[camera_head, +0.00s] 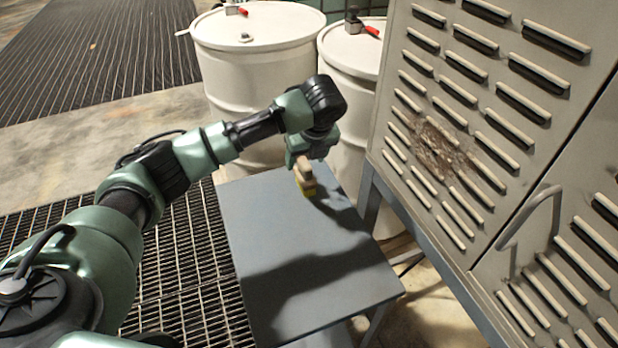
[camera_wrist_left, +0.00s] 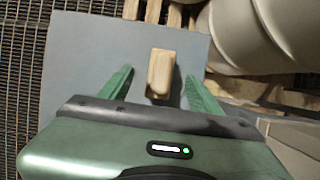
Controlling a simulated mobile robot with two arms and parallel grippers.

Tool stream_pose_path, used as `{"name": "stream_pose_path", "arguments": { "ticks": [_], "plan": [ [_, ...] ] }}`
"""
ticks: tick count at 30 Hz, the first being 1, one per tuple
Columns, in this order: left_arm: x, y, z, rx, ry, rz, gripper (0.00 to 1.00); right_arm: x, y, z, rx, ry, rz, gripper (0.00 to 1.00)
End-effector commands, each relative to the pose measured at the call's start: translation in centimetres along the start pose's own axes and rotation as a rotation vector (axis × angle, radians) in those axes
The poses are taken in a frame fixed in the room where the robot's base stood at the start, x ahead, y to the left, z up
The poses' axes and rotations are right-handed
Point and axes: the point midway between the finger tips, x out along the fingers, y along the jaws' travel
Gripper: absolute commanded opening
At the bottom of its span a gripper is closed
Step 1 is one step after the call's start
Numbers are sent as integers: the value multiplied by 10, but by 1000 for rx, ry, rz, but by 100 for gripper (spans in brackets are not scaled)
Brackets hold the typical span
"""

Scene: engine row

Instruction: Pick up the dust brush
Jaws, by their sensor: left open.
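The dust brush (camera_head: 304,172) has a pale wooden handle and a yellowish lower end. It is at the far part of the grey table (camera_head: 260,230). In the left wrist view the brush (camera_wrist_left: 161,72) shows its wooden top between my left gripper's two green fingers (camera_wrist_left: 160,88), with a gap on each side. In the head view my left gripper (camera_head: 303,165) is right at the brush, partly covering it. The gripper is open. My right gripper is not in view.
Two white drums (camera_head: 262,80) (camera_head: 350,100) stand behind the table. A grey louvred cabinet (camera_head: 440,130) with a handle (camera_head: 530,215) stands close on the right. Dark floor grating (camera_head: 190,260) lies left of the table. The near part of the tabletop is clear.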

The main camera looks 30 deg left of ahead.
Motion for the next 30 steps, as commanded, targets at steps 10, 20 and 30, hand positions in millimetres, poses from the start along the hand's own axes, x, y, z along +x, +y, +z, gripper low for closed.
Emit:
{"name": "stream_pose_path", "arguments": {
  "ticks": [10, 20, 30],
  "plan": [
    [39, -2, 1, -1, 2, 5, 64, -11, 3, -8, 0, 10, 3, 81],
    [75, -5, 1, 0, 0, 1, 64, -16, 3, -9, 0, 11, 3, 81],
    [75, -5, 1, 0, -1, 1, 22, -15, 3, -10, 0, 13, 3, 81]
  ]
}}
